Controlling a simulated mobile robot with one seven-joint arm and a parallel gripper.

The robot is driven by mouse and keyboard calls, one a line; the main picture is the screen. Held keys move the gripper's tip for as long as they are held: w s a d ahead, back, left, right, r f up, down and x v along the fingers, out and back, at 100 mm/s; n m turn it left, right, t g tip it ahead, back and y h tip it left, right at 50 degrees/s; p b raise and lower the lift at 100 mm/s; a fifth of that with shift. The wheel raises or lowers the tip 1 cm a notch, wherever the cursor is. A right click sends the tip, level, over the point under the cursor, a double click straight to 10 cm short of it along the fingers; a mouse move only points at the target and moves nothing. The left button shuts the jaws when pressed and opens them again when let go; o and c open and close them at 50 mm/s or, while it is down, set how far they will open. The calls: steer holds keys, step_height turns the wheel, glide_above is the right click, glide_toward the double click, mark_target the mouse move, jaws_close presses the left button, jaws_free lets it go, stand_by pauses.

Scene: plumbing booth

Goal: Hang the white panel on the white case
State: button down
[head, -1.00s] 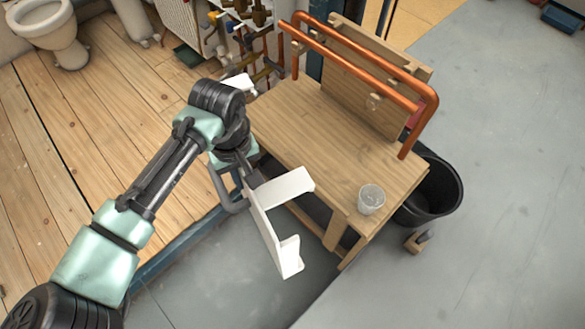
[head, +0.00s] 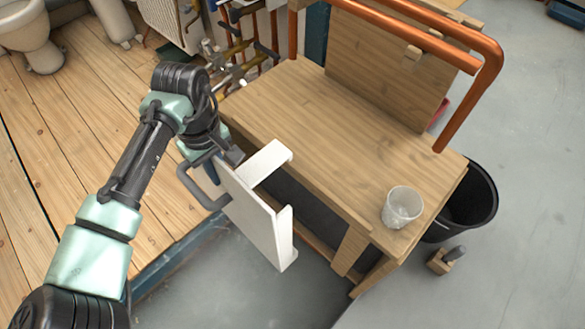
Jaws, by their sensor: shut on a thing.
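The white panel (head: 258,212) is in my gripper (head: 230,160), in front of the wooden bench's left front side. It is a flat plate with flanges sticking out at its top and lower right, and it hangs tilted in the air. My gripper is shut on it near its upper left edge, and the fingertips are partly hidden. I cannot make out the white case for certain in this view.
The wooden bench (head: 300,125) carries a clear cup (head: 402,207) near its right front corner and a copper pipe frame (head: 480,95) at the back. A black bucket (head: 470,210) stands right of it. Pipes and valves (head: 240,40) crowd the back. Grey floor lies open in front.

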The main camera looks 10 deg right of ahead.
steer(key=shift+w+a+f+b, duration=0.1)
steer(key=shift+w+f+b, duration=0.3)
steer(key=shift+f, duration=0.1)
steer(key=shift+s, duration=0.1)
steer(key=s+d+f+b, duration=0.2)
steer(key=s+d+f, duration=0.1)
steer(key=d, duration=0.3)
steer(key=s+d+f+b, duration=0.3)
steer(key=s+d+f, duration=0.1)
steer(key=d, duration=0.2)
steer(key=shift+f, duration=0.25)
steer(key=shift+s+f, duration=0.1)
steer(key=shift+f, duration=0.05)
steer(key=shift+f, duration=0.1)
steer(key=c, duration=1)
jaws_free()
steer(key=shift+o, duration=0.2)
